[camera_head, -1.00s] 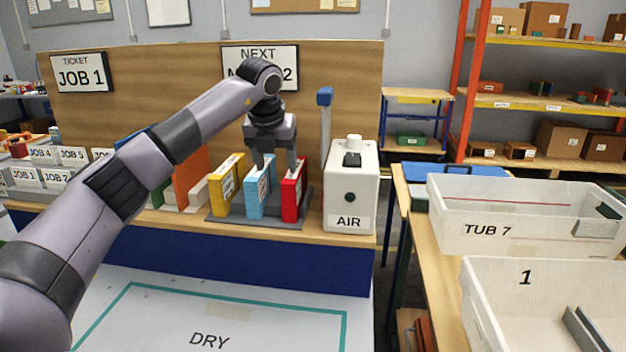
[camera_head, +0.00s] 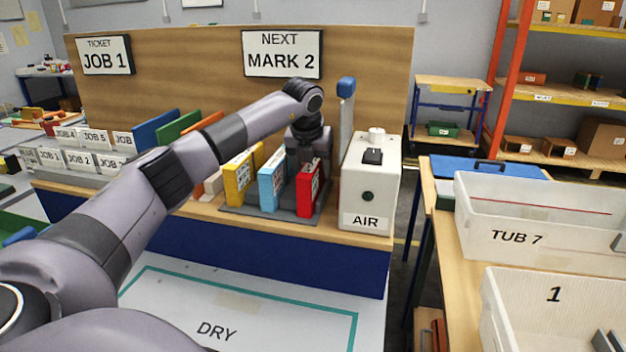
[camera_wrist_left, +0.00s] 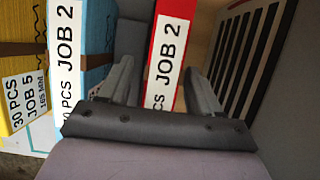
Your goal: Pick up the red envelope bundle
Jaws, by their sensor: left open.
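The red envelope bundle (camera_head: 309,192) stands upright in a grey rack at the right end of a row on the wooden bench. It also shows in the left wrist view (camera_wrist_left: 166,45), with a white JOB 2 label. My left gripper (camera_head: 310,158) is open and directly at the red bundle. In the left wrist view its fingers (camera_wrist_left: 160,75) lie one on each side of the red bundle, with visible gaps. In the head view the fingertips are partly hidden behind the bundle. My right gripper is not in view.
A light blue bundle (camera_head: 271,184) stands left of the red one, close to the gripper's left finger. A yellow bundle (camera_head: 238,180) stands farther left. The white AIR box (camera_head: 368,190) stands close on the right. A wooden back panel (camera_head: 200,75) rises behind.

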